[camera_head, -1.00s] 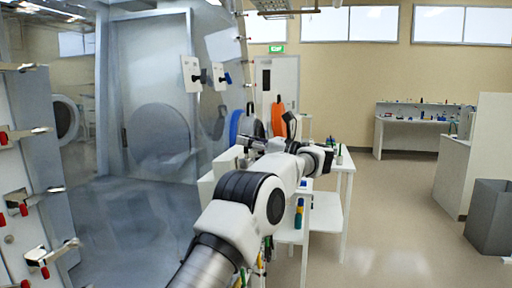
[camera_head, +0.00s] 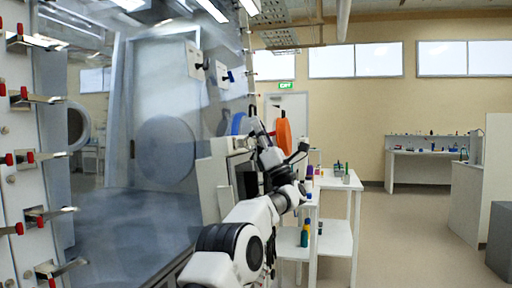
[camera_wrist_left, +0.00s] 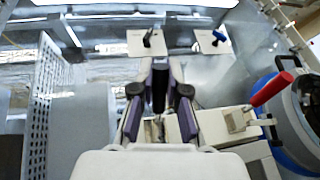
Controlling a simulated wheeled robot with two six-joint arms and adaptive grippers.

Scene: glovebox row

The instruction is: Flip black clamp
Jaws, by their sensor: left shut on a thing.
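My left gripper (camera_wrist_left: 158,92) shows in the left wrist view, its two purple-grey fingers closed around an upright black handle (camera_wrist_left: 159,88). This looks like the black clamp's handle; its base is mostly hidden between and below the fingers. In the head view my left gripper (camera_head: 262,152) is beside the white box at the glovebox's right end, and the handle cannot be made out there. My right gripper is not in view.
A red-handled clamp (camera_wrist_left: 271,88) sits right of the gripper, near a blue ring (camera_wrist_left: 287,115). White plates with a black knob (camera_wrist_left: 148,39) and a blue knob (camera_wrist_left: 220,37) lie beyond. A white table (camera_head: 340,184) stands to the right; red-tipped clamps (camera_head: 34,157) line the left.

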